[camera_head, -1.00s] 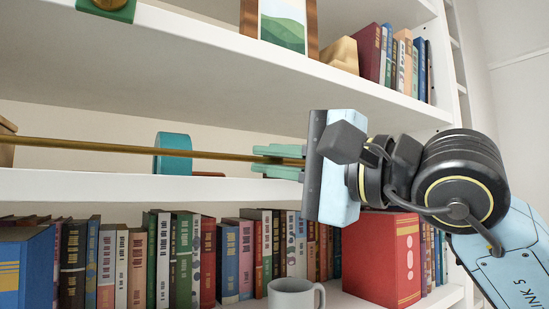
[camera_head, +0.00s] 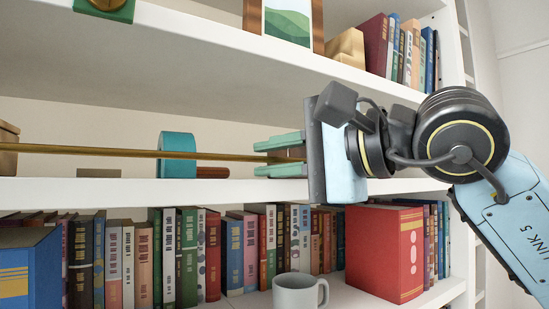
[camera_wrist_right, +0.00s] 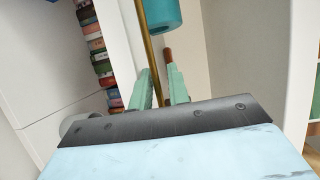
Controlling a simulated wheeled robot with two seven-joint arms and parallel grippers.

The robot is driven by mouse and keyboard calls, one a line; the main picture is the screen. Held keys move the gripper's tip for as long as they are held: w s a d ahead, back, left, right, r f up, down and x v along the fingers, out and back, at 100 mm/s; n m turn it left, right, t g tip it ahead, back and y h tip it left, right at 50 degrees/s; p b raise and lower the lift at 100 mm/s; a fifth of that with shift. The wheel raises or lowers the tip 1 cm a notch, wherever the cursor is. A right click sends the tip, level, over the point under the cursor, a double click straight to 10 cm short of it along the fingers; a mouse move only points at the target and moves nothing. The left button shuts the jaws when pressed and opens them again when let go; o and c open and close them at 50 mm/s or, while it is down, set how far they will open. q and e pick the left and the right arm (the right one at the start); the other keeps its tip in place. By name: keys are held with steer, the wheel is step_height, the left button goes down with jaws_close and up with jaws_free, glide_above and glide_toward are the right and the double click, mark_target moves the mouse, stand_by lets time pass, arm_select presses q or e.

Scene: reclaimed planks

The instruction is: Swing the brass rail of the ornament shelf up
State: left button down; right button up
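The brass rail (camera_head: 120,150) runs across the front of the middle shelf (camera_head: 110,190), a little above its board. It also shows in the right wrist view (camera_wrist_right: 145,40). My right gripper (camera_head: 280,157) is at the rail's right part. Its two green fingers are apart, one above and one below the rail, with gaps showing. In the wrist view the rail passes between the fingers (camera_wrist_right: 160,88), nearer the left one. The rail's right end is hidden by the gripper. My left gripper is not in view.
Behind the rail stand a teal ring-shaped ornament (camera_head: 177,143), a brown cylinder (camera_head: 212,172) and a wooden box (camera_head: 8,145). The shelf below holds books, a grey mug (camera_head: 297,291) and a red box (camera_head: 385,252).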

steer(key=shift+s+d, duration=0.25)
steer(key=shift+d, duration=0.2)
steer(key=b+v, duration=0.2)
steer(key=v, duration=1)
steer(key=shift+s+d+b, duration=0.15)
steer(key=shift+s+b, duration=0.05)
steer(key=shift+b, duration=0.2)
